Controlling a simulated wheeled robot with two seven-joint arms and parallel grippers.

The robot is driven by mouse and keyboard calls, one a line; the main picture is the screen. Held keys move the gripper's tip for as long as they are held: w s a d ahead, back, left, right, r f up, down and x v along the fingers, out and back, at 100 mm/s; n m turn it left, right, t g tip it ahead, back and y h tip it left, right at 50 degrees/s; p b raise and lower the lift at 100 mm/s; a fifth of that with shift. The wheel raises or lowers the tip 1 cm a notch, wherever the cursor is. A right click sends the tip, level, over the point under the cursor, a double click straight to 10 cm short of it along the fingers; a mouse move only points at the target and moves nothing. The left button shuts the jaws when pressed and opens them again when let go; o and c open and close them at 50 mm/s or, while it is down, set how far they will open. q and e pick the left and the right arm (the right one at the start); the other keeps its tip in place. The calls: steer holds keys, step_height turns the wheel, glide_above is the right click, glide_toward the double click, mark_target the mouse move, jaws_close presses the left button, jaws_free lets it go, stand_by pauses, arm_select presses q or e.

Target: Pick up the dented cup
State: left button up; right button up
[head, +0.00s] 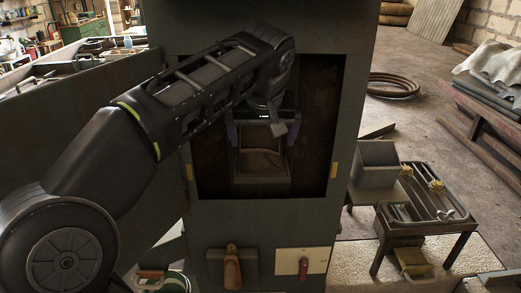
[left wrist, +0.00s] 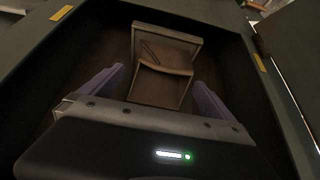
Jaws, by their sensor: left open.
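A box-shaped metal cup (head: 262,163) sits inside the dark rectangular opening of a tall grey-green housing (head: 262,225). In the left wrist view the cup (left wrist: 158,88) has an open top and a front rim that looks bowed. I cannot tell for sure whether this is the dent. My left gripper (head: 262,137) reaches into the opening from above. Its purple fingers are spread, one on each side of the cup, and in the left wrist view the gripper (left wrist: 160,76) is open and empty. I cannot tell whether a finger touches the cup. My right gripper is not in view.
The opening's side walls stand close around my gripper. Below it are a brown handle (head: 232,268) and a pale panel with a red switch (head: 303,264). To the right are a grey open bin (head: 375,163) and a low table with a tray (head: 428,195).

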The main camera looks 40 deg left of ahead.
mark_target(262, 153)
arm_select(q)
steer(key=shift+s+d+r, duration=0.1)
steer(key=shift+x, duration=1.4)
steer(key=shift+f+p, duration=0.35)
steer(key=shift+p, duration=0.05)
steer(key=p+x, duration=0.1)
steer(key=x, duration=0.2)
steer(key=shift+w+a+f, duration=0.25)
steer(key=shift+a, duration=0.1)
steer(key=shift+w+a+f, duration=0.1)
steer(key=shift+w+f, duration=0.05)
steer(key=shift+f, duration=0.2)
steer(key=shift+c, duration=0.6)
